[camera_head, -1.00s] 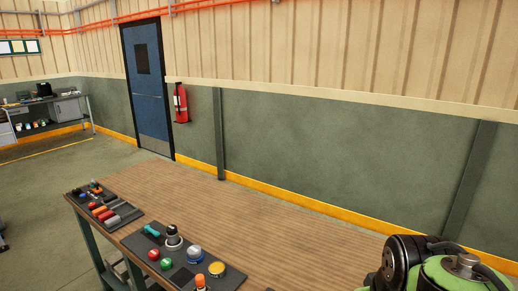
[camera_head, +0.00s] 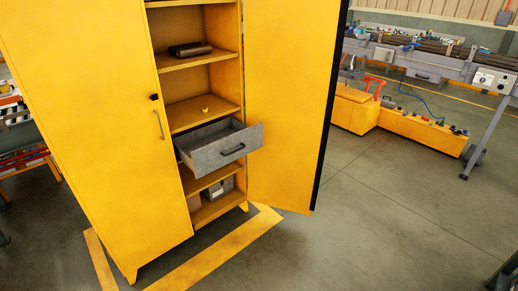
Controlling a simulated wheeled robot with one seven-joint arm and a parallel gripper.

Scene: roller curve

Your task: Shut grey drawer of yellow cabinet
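The yellow cabinet (camera_head: 90,120) stands at the left and centre of the head view. Its left door is closed and has a metal handle. Its right door (camera_head: 288,100) is swung open. The grey drawer (camera_head: 222,150) is pulled out between the shelves, with a dark handle (camera_head: 233,150) on its front. The part of the drawer that I can see inside looks empty. My gripper is not in view.
The shelves hold a dark roll-like object (camera_head: 190,49), a small yellow item (camera_head: 205,109) and a grey box (camera_head: 218,187). Open floor (camera_head: 370,220) lies in front and to the right. A machine with a yellow base (camera_head: 420,130) stands at the back right.

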